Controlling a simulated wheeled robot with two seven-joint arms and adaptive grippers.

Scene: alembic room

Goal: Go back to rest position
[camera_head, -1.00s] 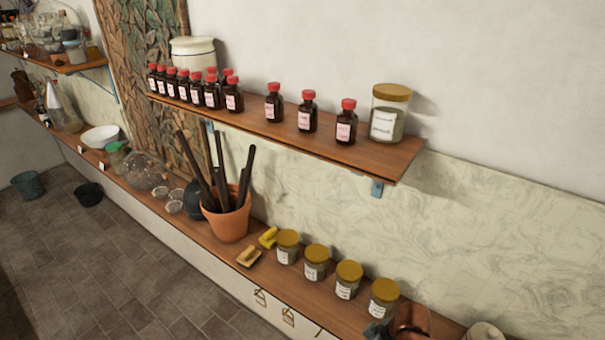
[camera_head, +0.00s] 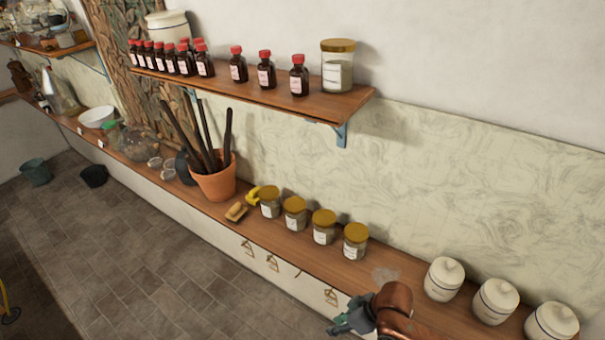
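My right gripper (camera_head: 350,318) shows at the bottom edge, grey-green, beside my copper-coloured arm link. My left gripper is out of view.
Several gold-lidded jars (camera_head: 355,241) and several white lidded pots (camera_head: 443,279) stand on the lower shelf. A terracotta pot (camera_head: 213,184) with dark rods stands further left. The upper shelf (camera_head: 330,107) carries red-capped bottles (camera_head: 299,76). The tiled floor (camera_head: 130,250) is mostly clear.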

